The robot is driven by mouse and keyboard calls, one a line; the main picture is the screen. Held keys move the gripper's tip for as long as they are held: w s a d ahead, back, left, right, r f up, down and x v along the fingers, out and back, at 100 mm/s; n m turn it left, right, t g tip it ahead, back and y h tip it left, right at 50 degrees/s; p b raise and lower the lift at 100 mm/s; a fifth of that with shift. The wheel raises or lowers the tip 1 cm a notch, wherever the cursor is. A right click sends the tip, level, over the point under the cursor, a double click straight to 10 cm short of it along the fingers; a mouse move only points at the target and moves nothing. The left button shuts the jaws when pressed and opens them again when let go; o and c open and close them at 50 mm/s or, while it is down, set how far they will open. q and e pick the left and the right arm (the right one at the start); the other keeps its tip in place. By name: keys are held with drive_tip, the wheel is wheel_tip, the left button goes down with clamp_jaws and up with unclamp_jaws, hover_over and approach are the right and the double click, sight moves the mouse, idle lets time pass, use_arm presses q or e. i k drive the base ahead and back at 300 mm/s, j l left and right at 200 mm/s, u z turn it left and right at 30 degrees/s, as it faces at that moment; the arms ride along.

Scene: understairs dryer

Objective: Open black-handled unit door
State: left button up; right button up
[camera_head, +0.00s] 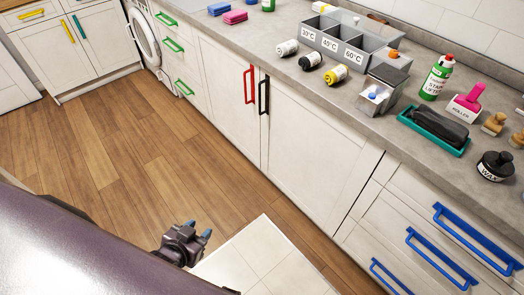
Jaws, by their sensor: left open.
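The white unit door (312,145) has a black vertical handle (264,95) near its upper left edge. It looks shut, flush with the fronts beside it. My left gripper (197,230) is low in the view, over the floor in front of the units, well apart from the handle. Its two blue-grey fingertips are spread and nothing is between them. My right gripper is not in view.
A red handle (249,84) sits just left of the black one on the neighbouring door (225,90). Blue-handled drawers (440,258) are at the right, green-handled drawers (183,87) at the left. The worktop (300,90) holds bottles and a grey sorter (345,45). The wooden floor (130,140) is clear.

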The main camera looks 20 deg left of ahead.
sight(322, 163)
drive_tip(key=u, duration=0.3)
drive_tip(key=i+j, duration=0.35)
drive_tip(key=j, duration=0.15)
drive_tip(key=i+j, duration=0.3)
drive_tip(key=j, duration=0.2)
